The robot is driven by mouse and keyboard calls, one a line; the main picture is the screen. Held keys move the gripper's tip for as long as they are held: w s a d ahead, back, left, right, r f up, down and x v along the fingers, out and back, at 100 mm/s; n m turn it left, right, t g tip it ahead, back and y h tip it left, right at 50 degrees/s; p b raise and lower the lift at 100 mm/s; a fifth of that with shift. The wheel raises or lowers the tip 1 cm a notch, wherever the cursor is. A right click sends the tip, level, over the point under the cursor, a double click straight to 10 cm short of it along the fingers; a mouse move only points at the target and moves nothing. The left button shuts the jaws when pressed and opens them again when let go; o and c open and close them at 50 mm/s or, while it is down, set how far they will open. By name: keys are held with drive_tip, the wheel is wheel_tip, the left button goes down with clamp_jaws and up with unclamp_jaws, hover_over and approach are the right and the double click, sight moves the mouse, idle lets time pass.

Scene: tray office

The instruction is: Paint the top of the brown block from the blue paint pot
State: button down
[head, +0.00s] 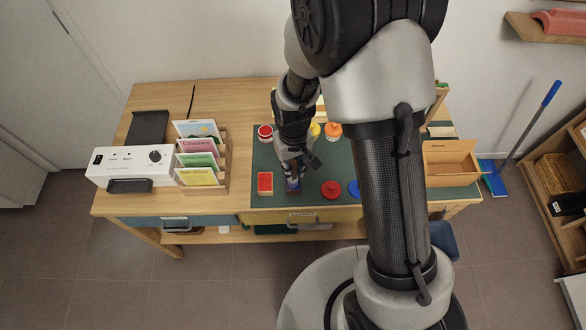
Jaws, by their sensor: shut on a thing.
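My gripper (292,170) is near the front edge of the green mat, pointing down. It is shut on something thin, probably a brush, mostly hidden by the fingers. Directly below is a small block with a blue patch on top (293,185). It appears to be the brown block, but its sides are largely hidden. I cannot tell whether the held thing touches it. A blue disc (354,188), perhaps a lid, lies right of a red disc (330,189). I cannot make out the open blue paint pot; my arm hides part of the mat.
A red-topped block (265,183) stands just left of my gripper. Red (265,133), yellow (315,130) and orange (333,130) pots stand behind. A card rack (219,165) and white machine (128,165) are left. An open cardboard box (452,163) is right.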

sight(294, 162)
drive_tip(key=shift+r+p, duration=1.1)
drive_tip(key=shift+r, duration=0.7)
drive_tip(key=shift+d+r+p, duration=0.1)
drive_tip(key=shift+r+p, duration=0.05)
drive_tip(key=shift+p, duration=0.7)
drive_tip(key=shift+d+p, duration=0.1)
drive_tip(key=shift+p, duration=0.95)
